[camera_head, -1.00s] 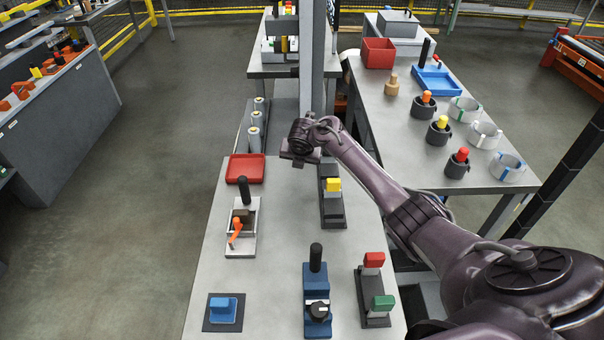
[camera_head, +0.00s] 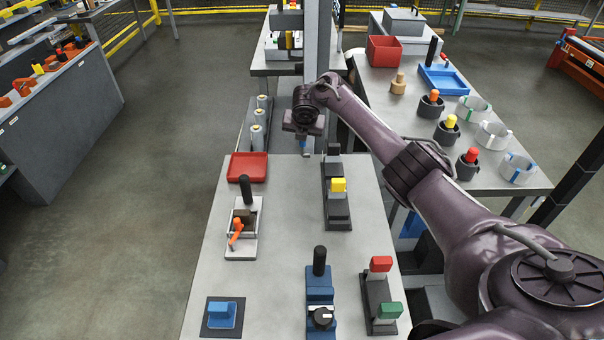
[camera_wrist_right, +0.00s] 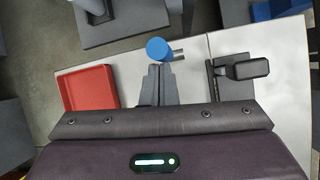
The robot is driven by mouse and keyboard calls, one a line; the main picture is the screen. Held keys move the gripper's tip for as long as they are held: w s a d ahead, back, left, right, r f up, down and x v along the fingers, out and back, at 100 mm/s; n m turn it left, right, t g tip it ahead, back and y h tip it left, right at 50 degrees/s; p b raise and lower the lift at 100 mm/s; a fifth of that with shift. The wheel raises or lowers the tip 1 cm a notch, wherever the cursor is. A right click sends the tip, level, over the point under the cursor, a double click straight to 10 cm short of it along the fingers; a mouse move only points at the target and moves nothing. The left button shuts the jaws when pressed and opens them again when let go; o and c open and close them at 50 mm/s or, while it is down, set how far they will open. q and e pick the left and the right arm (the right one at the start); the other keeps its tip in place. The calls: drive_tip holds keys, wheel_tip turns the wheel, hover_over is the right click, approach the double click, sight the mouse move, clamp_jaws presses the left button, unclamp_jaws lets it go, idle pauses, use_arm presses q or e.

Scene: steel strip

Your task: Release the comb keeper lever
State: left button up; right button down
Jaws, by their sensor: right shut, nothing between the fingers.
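My right gripper (camera_head: 304,142) is over the far edge of the near table, in front of the grey post. In the right wrist view its fingers (camera_wrist_right: 158,84) are together and empty. A round blue knob (camera_wrist_right: 159,48) with a short grey pin shows just beyond the fingertips; I cannot tell whether they touch it. In the head view a small blue piece (camera_head: 303,145) shows below the gripper, partly hidden. I cannot tell for sure which part is the comb keeper lever. An orange lever (camera_head: 236,231) stands on a white fixture at the left. My left gripper is not in view.
A red tray (camera_head: 248,167) lies left of the gripper. Blue fixtures and red and green blocks (camera_head: 381,264) are nearer. The grey post (camera_head: 318,60) rises behind the gripper.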

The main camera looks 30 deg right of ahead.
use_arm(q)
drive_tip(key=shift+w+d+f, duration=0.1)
use_arm(e)
drive_tip(key=shift+w+d+r, duration=0.2)
drive_tip(key=shift+w+r, duration=0.05)
drive_tip(key=shift+r, duration=0.2)
drive_tip(key=shift+w+d+r, duration=0.2)
drive_tip(key=shift+w+r, duration=0.05)
drive_tip(key=shift+r, duration=0.2)
drive_tip(key=shift+w+r+t, duration=0.1)
drive_tip(key=shift+r+t, duration=0.05)
drive_tip(key=shift+t, duration=0.15)
drive_tip(key=shift+r, duration=0.15)
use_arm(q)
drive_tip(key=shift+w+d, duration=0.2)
use_arm(e)
drive_tip(key=s+a+r, duration=0.2)
drive_tip(key=s+r, duration=0.2)
drive_tip(key=shift+s+r, duration=0.2)
drive_tip(key=shift+r, duration=0.1)
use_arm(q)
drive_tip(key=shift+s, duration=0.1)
use_arm(e)
drive_tip(key=shift+s+a+f, duration=0.1)
drive_tip(key=shift+a+f, duration=0.05)
drive_tip(key=shift+a, duration=0.05)
